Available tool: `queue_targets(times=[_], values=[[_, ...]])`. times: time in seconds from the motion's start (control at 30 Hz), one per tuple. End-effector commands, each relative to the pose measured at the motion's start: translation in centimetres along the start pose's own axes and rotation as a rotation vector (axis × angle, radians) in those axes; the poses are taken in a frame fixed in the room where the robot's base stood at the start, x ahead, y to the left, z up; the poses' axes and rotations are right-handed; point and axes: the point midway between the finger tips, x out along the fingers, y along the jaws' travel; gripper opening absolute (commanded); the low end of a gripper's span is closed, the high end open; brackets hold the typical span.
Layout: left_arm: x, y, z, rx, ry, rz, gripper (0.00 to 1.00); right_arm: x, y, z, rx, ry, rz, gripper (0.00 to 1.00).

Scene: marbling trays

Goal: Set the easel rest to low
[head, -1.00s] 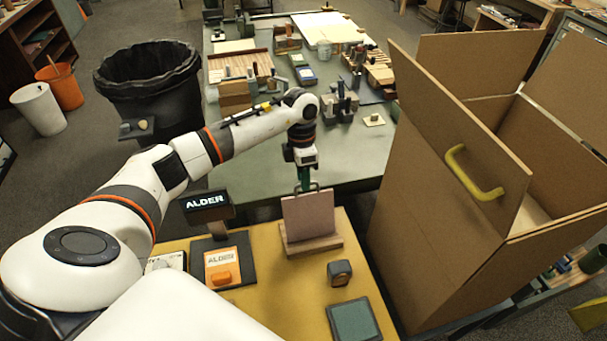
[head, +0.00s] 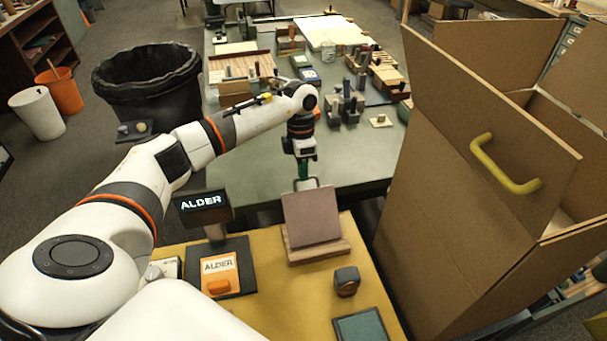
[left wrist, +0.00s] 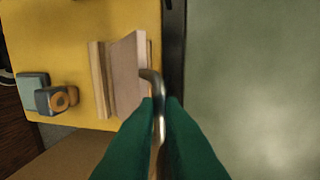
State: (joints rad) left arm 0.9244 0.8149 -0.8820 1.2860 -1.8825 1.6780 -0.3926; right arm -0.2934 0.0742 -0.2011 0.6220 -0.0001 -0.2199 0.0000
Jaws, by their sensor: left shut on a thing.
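The easel rest is a flat pinkish-brown panel (head: 311,218) leaning on a wooden base (head: 318,252) on the yellow table. A bent metal loop (head: 312,183) stands behind the panel's top edge. It also shows in the left wrist view (left wrist: 158,88), passing between my green fingers. My left gripper (head: 303,178) reaches down behind the panel and is shut on this loop. Which notch or setting the rest sits in is hidden. My right gripper is out of view.
An ALDER sign (head: 201,203) and an ALDER card (head: 219,268) stand left of the easel. A tall cardboard box (head: 430,200) closes off the right side. The green bench (head: 350,160) lies behind.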

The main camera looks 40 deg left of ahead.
Motion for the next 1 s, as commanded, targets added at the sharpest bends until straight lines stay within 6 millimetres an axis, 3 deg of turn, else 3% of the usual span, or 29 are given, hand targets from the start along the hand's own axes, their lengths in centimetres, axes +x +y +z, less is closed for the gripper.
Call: queue_targets(times=[0.03,0.23,0.3,0.4,1.0], values=[[-0.30,-0.75,0.31,-0.012,0.002,-0.018,0.00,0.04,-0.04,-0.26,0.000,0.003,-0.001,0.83],[-0.44,-0.81,0.35,-0.015,0.004,-0.019,0.00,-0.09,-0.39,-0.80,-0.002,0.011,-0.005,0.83],[-0.45,-0.83,0.37,-0.016,0.004,-0.019,0.17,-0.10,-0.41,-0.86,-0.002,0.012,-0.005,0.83],[-0.41,-0.77,0.37,-0.015,0.003,-0.017,0.31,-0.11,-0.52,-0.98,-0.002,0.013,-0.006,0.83],[-0.24,-0.48,0.31,-0.010,-0.002,-0.011,0.31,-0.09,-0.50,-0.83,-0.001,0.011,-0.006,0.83]])
